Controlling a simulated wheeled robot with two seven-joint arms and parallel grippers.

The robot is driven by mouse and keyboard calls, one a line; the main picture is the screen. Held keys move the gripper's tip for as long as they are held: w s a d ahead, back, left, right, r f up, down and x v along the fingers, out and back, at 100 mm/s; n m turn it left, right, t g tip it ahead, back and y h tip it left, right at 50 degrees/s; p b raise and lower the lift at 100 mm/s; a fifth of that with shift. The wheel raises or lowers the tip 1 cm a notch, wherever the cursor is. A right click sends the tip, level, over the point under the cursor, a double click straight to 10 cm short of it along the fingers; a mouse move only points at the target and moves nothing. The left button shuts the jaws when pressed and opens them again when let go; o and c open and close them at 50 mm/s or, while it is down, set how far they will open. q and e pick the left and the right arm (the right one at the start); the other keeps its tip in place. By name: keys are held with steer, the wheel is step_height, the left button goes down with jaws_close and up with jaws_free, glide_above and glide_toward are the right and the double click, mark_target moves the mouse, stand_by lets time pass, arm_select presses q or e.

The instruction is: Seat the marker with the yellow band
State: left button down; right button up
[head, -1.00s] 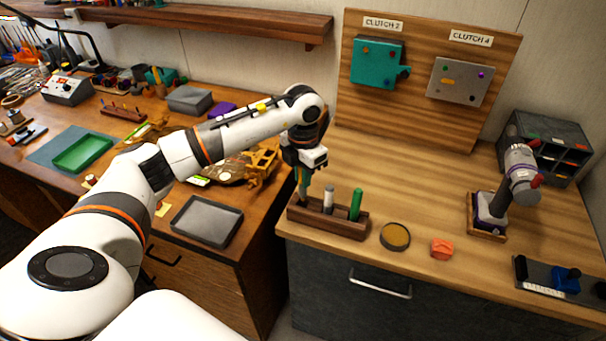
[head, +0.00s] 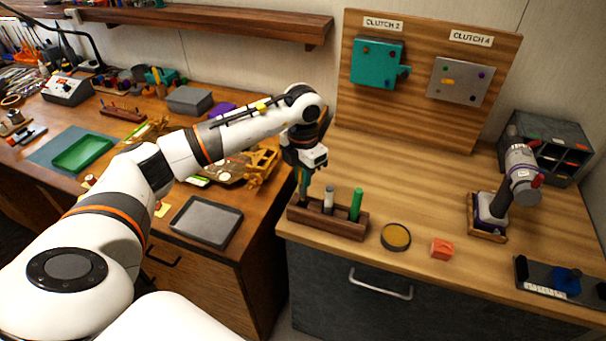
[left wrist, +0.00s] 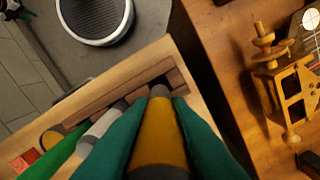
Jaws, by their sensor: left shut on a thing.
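The marker with the yellow band (left wrist: 158,125) is between the green fingers of my left gripper (left wrist: 158,140), which is shut on it. In the head view my left gripper (head: 303,184) points down over the left end of the wooden marker rack (head: 350,228). The rack also shows in the left wrist view (left wrist: 105,93). The marker's grey end is at the rack's end slot; I cannot tell how deep it sits. A white-grey marker (head: 328,200) and a green marker (head: 356,205) stand upright in the rack. My right gripper is not in view.
A round tin (head: 395,237) and an orange-red block (head: 441,249) lie right of the rack. A grey tray (head: 207,221) lies on the left bench. A tool on a stand (head: 520,175) is at the right. The counter behind the rack is clear.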

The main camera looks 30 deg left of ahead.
mark_target(303, 191)
arm_select(q)
steer(key=shift+f+b, duration=2.2)
steer(key=shift+f, duration=0.7)
steer(key=c, duration=1.3)
jaws_free()
steer(key=shift+o, duration=0.2)
steer(key=shift+r, duration=0.15)
step_height(303, 191, up, 12)
steer(key=shift+f+b, duration=0.1)
steer(key=shift+b, duration=1)
